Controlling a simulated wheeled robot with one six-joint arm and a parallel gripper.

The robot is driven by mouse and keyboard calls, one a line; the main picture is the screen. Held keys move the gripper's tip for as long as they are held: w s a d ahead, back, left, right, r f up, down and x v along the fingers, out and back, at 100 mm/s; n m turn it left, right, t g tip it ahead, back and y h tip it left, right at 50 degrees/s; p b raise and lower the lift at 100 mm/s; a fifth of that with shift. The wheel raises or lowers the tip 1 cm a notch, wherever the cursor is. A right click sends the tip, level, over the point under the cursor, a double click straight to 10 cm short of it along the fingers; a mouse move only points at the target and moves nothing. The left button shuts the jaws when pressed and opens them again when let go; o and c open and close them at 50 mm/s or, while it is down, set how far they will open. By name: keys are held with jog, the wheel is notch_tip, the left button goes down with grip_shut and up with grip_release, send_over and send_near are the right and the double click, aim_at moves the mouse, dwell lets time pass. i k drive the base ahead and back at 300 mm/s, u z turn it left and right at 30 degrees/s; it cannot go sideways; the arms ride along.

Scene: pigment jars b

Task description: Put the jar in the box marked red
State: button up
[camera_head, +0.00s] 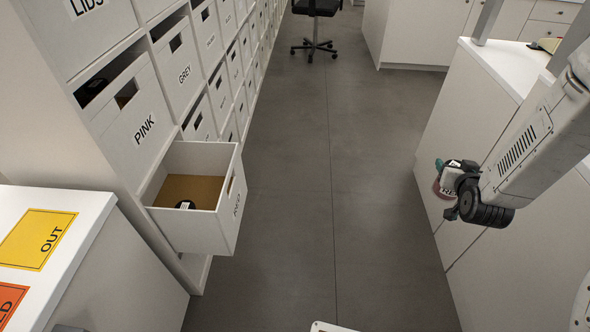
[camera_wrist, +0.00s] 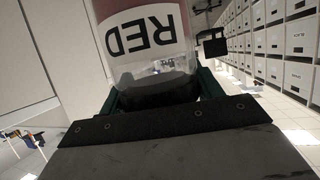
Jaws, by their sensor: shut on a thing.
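My gripper (camera_head: 459,188) is at the right in the head view, shut on a jar (camera_head: 446,186). The jar is clear with red contents and a white label. In the wrist view the jar (camera_wrist: 150,45) fills the middle, and its label reads RED upside down. The box marked red (camera_head: 205,229) is pulled out like a drawer at the left of the head view, below the PINK box. My gripper is far to the right of this box, across the aisle.
A white counter (camera_head: 75,260) with OUT and orange cards stands at front left. White cabinets (camera_head: 450,140) stand at right. The grey floor (camera_head: 310,190) between is clear; a black chair (camera_head: 315,20) is far back.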

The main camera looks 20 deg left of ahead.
aim_at(212, 189)
jog(key=i, duration=0.95)
jog(key=u, duration=0.95)
jog(key=i, duration=0.85)
jog(key=u, duration=0.7)
